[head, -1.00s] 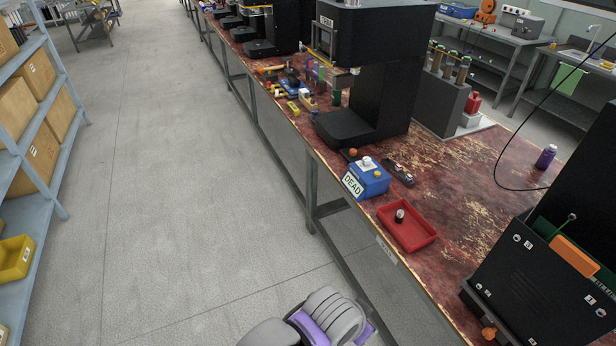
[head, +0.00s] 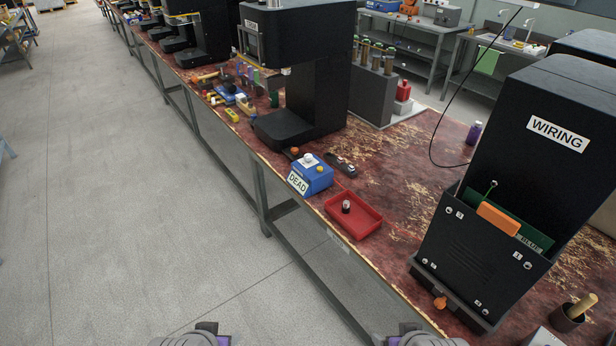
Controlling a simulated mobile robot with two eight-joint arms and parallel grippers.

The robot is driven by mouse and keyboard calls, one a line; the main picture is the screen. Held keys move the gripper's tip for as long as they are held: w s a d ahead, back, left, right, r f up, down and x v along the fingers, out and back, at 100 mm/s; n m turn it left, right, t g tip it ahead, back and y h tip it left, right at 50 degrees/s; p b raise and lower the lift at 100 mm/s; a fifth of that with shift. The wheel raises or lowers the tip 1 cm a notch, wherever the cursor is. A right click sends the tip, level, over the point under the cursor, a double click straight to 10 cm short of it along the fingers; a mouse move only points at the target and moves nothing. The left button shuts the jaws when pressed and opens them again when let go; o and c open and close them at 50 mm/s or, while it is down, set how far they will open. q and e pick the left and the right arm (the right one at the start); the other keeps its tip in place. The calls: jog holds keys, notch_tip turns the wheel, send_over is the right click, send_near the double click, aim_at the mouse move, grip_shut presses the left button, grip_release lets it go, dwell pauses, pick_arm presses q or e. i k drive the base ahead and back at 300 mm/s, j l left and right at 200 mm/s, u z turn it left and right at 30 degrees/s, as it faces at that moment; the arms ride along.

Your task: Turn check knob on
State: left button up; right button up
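No part in view is labelled as a check knob. A blue box (head: 317,180) with a white "DEAD" label stands near the front edge of the bench, with a pale knob (head: 308,160) on top. A small orange knob (head: 294,151) shows just behind it. Another orange knob (head: 439,302) sits low on the front of the black machine (head: 484,252) signed "WIRING". Only grey and purple parts of my two arms show at the bottom edge, apart from the bench items. The fingers of both grippers are out of view.
A red tray (head: 371,219) holding a small black-and-white piece lies right of the blue box. A dark handheld item (head: 342,164) lies behind it. Black presses (head: 300,75) line the worn red bench (head: 400,165). The grey floor (head: 130,220) left of the bench is clear.

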aim_at(308, 157)
jog(key=i+j, duration=0.5)
jog(key=i, duration=0.2)
jog(key=i+j+z, duration=0.1)
jog(key=i+j, duration=0.35)
jog(key=i, duration=0.3)
jog(key=i+j, duration=0.55)
jog(key=i, duration=0.15)
